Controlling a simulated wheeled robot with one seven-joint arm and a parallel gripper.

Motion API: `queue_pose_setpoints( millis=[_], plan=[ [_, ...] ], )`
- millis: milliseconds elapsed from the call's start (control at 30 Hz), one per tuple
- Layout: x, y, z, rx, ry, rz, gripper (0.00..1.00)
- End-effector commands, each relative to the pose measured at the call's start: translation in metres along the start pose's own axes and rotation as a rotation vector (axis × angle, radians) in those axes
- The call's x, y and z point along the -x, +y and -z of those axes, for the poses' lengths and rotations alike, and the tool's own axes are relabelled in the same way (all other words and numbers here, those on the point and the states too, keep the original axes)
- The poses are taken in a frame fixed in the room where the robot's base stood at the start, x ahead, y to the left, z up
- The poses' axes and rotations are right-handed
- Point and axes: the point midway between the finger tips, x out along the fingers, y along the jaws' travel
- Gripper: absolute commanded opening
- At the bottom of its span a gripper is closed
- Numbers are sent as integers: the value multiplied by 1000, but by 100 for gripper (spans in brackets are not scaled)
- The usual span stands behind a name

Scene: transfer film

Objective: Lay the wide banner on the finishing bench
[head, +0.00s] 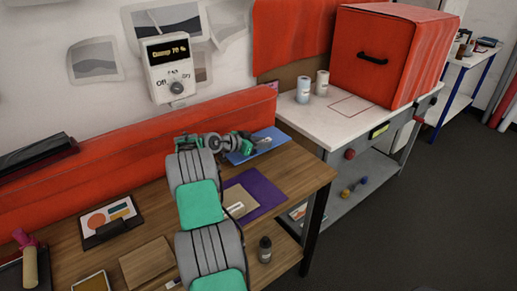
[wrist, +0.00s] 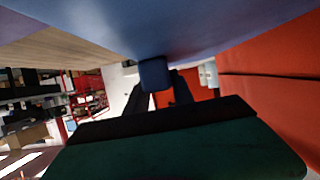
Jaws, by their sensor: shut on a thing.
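My gripper (head: 260,139) is over the back right of the wooden bench (head: 310,172). It is shut on a flat blue piece (head: 254,146), which shows just below and around the fingers. In the wrist view the blue piece (wrist: 150,25) fills the top, with a small blue block (wrist: 154,75) at my dark fingers. I cannot tell whether this piece is the wide banner. A purple sheet (head: 266,190) lies on the wooden bench, partly under a tan card (head: 238,202). Whether the wooden bench or the white-topped bench (head: 325,118) is the finishing bench is not clear.
A large red box with a black handle (head: 385,55) and two small cups (head: 303,90) stand on the white bench. A long red panel (head: 100,165) runs along the back of the wooden bench. A dark bottle (head: 265,250) stands near the front edge. A control box (head: 168,68) hangs above.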

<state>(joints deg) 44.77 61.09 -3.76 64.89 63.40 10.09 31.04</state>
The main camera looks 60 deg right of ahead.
Motion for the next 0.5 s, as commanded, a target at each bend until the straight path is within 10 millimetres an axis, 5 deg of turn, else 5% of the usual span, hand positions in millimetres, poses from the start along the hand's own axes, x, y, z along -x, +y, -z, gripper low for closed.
queue_pose_setpoints(
  millis=[300,500],
  plan=[
    [-8,-9,-38,0,1,1,0],
    [-9,-9,-41,-2,1,3,0]
  ],
)
